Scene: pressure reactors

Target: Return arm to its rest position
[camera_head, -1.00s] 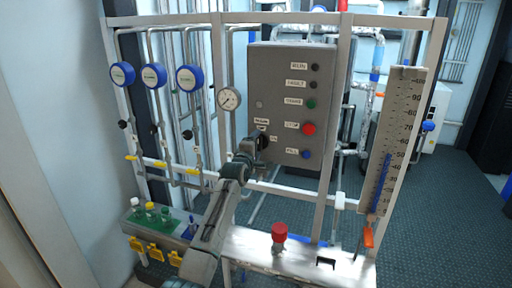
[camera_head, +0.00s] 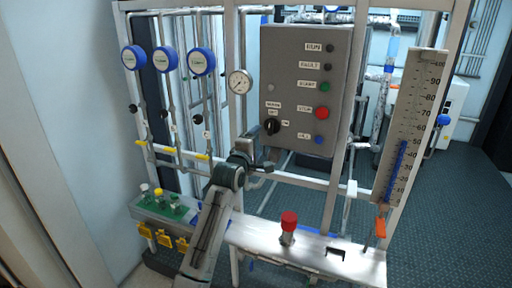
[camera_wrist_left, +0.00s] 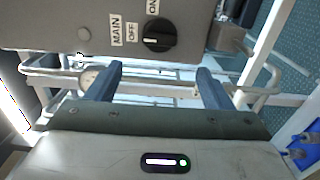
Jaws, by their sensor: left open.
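My left arm (camera_head: 208,225) reaches up from the bottom in the head view. My left gripper (camera_head: 262,164) is below the grey control panel (camera_head: 312,60), apart from the black main switch knob (camera_head: 271,126). In the left wrist view the gripper (camera_wrist_left: 158,80) has its two blue-grey fingers spread wide with nothing between them. The knob (camera_wrist_left: 158,35) shows beyond the fingertips, between the "OFF" and "ON" labels. My right gripper is not in view.
White frame bars run behind and beside the gripper. A red-capped valve (camera_head: 288,224) stands on the white shelf (camera_head: 262,236). A green tray (camera_head: 165,207) with small bottles is at the left. Gauges (camera_head: 202,60) and a level scale (camera_head: 412,120) flank the panel.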

